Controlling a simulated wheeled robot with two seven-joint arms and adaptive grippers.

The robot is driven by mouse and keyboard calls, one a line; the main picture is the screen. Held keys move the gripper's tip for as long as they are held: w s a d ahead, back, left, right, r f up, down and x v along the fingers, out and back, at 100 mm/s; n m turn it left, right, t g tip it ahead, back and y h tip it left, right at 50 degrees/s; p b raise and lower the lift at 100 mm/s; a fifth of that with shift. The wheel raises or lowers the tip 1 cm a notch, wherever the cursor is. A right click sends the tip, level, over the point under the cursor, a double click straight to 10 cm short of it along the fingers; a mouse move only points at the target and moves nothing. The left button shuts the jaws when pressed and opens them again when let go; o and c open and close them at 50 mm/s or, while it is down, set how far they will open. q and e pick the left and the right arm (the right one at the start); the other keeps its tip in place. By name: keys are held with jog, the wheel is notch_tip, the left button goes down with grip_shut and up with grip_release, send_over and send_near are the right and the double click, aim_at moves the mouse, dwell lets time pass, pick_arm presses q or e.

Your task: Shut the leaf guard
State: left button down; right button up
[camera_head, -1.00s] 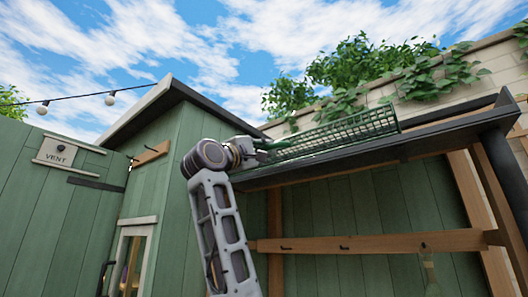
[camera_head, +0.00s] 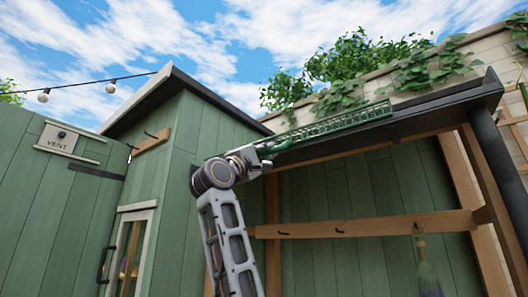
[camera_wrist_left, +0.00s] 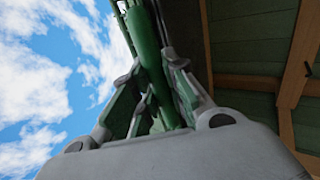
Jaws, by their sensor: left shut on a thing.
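The leaf guard (camera_head: 335,125) is a long green mesh panel along the dark gutter (camera_head: 420,118) at the roof's front edge. In the head view it shows as a narrow, foreshortened strip, tilted low over the gutter. My left gripper (camera_head: 265,152) is at the guard's left end, shut on its green bar. In the left wrist view the green bar (camera_wrist_left: 150,60) runs up between the two fingers. The far side of the guard and its hinge are hidden. My right gripper is in neither view.
A green shed wall (camera_head: 185,150) with a window stands left of my arm. A wooden rail (camera_head: 370,224) with hooks and a hanging brush (camera_head: 428,275) are below the roof. Ivy (camera_head: 425,72) hangs over the brick wall behind.

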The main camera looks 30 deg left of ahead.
pick_arm(q)
jog(key=shift+w+f, duration=0.2)
jog(key=shift+f, duration=0.05)
jog(key=shift+d+f, duration=0.1)
jog(key=c, duration=1.4)
grip_release()
jog(key=shift+s+f, duration=0.2)
jog(key=shift+s, duration=0.4)
jog(key=shift+v, duration=5.35)
jog(key=shift+w+f, duration=0.1)
jog(key=shift+f, duration=0.05)
